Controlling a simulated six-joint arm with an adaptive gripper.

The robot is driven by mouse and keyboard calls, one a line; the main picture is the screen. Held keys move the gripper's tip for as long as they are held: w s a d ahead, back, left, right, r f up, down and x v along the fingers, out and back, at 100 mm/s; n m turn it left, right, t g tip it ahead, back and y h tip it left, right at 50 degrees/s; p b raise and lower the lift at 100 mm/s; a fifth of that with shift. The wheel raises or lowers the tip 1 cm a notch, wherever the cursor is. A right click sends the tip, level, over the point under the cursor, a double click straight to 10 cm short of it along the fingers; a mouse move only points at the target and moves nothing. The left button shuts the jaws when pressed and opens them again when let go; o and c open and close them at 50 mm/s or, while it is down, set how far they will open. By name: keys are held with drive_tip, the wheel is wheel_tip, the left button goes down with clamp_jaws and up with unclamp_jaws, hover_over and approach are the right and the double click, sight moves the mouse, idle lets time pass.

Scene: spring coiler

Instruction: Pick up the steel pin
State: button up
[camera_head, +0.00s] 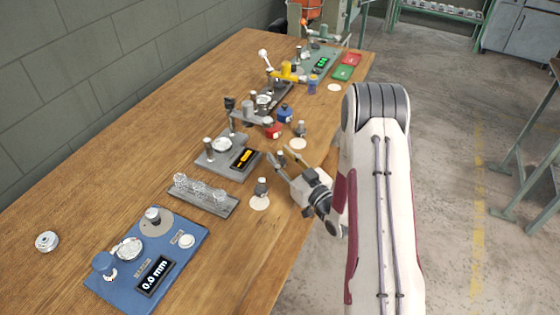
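A small grey upright piece (261,187) stands on a round white pad (260,203) near the table's front edge. A similar grey piece (301,129) stands on another white pad (298,144) farther back. I cannot tell for sure which of these is the steel pin. My gripper (281,162) is over the front edge of the table, between the two pads, with its fingers apart and pointing left toward the table. It is to the right of the nearer piece and apart from it. Anything directly between the fingertips is too small to make out.
A blue device (195,235) reading 0.0 mm stands at the near left. A grey rack (225,208) with several coils and a grey device (212,162) stand behind it. Farther back are red (272,130) and blue (285,114) pieces and green and red trays.

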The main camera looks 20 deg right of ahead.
sight(281, 152)
drive_tip(key=shift+w+a, duration=0.1)
drive_tip(key=shift+w, duration=0.35)
drive_tip(key=shift+c, duration=0.3)
clamp_jaws()
drive_tip(key=shift+r, duration=0.2)
drive_tip(key=shift+r, duration=4.75)
